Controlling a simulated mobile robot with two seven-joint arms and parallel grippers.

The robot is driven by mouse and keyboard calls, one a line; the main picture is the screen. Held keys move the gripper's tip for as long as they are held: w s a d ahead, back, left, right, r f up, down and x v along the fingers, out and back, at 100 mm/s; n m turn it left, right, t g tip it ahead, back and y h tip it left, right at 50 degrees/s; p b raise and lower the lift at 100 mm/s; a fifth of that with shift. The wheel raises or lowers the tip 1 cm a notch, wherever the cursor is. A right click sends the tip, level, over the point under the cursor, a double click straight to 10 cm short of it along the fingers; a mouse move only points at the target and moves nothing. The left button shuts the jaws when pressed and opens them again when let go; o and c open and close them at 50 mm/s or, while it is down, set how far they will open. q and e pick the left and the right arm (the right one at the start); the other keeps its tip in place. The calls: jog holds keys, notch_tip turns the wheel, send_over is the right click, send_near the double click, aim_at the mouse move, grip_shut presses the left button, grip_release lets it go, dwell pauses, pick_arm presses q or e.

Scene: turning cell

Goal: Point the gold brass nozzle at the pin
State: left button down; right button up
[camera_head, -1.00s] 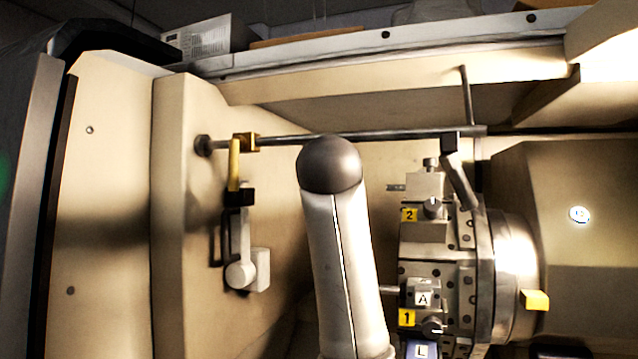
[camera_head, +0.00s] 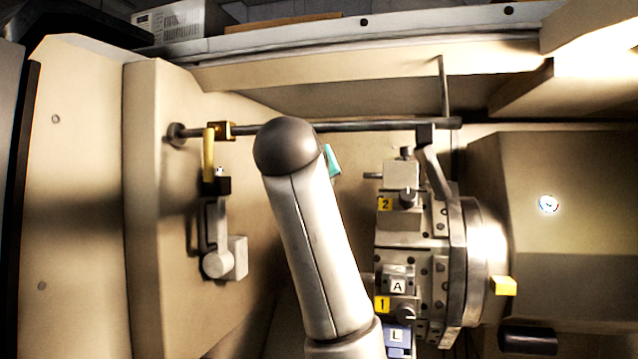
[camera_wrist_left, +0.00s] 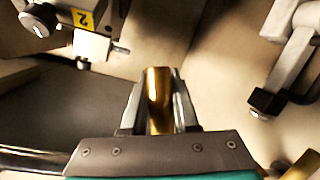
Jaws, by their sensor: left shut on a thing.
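The gold brass nozzle (camera_wrist_left: 158,88) is between the two fingers of my left gripper (camera_wrist_left: 158,100), which is shut on it. In the left wrist view its visible end faces straight up the picture. A short silver pin (camera_wrist_left: 120,48) sticks out of the turret holder marked 2, up and left of that end and apart from it. The pin also shows in the head view (camera_head: 372,175), pointing left. In the head view my arm hides the nozzle and fingers; only a teal bit of the gripper (camera_head: 332,160) shows. My right gripper is not in view.
The turret (camera_head: 440,230) with several holders stands right of my arm. A bar (camera_head: 370,125) runs behind it. A yellow nozzle (camera_head: 208,155) on a brass block hangs at left, above a probe arm (camera_head: 216,225) with a black cube. Open space lies between probe and turret.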

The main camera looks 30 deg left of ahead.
pick_arm(q)
jog(key=shift+r, duration=0.1)
jog(key=c, duration=0.7)
grip_release()
jog(key=shift+s, duration=0.1)
jog(key=shift+b+v, duration=1.65)
jog(key=shift+v, duration=5.9)
jog(key=shift+a, duration=0.1)
